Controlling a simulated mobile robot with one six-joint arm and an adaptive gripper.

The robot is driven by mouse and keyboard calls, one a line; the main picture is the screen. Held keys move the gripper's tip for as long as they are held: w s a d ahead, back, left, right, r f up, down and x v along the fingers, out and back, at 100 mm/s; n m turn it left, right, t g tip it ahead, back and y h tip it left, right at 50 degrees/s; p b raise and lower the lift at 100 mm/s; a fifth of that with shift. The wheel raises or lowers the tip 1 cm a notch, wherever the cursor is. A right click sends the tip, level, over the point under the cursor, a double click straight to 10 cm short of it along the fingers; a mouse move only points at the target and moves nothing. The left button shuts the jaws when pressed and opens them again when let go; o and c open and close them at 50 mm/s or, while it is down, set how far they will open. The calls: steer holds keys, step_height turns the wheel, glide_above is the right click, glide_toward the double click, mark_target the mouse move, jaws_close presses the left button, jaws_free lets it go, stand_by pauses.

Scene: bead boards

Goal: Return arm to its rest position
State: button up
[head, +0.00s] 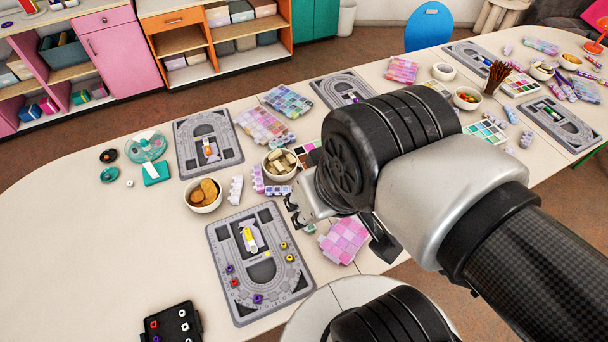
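My arm reaches in from the lower right of the head view, its big black joint over the table's middle. My gripper (294,210) shows only in part, left of that joint, above the table near the right edge of the nearest grey bead board (215,245). Its small dark tips point left; I cannot tell how far apart they are, and I see nothing held. On that board lie purple beads (258,298), a red bead (235,282), yellow beads (290,258) and a white-and-yellow tool. A black tray (158,324) with red and white beads sits at the front edge.
Close by stand a bowl of brown pieces (204,195), a bowl of pale pieces (280,164) and a pink bead box (344,240). Another bead board (186,150) lies behind. The table's left end (80,220) is clear. Shelves and a blue chair (428,28) stand beyond.

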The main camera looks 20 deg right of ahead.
step_height(320, 180, down, 13)
steer(key=b, duration=1.3)
steer(key=shift+f, duration=0.15)
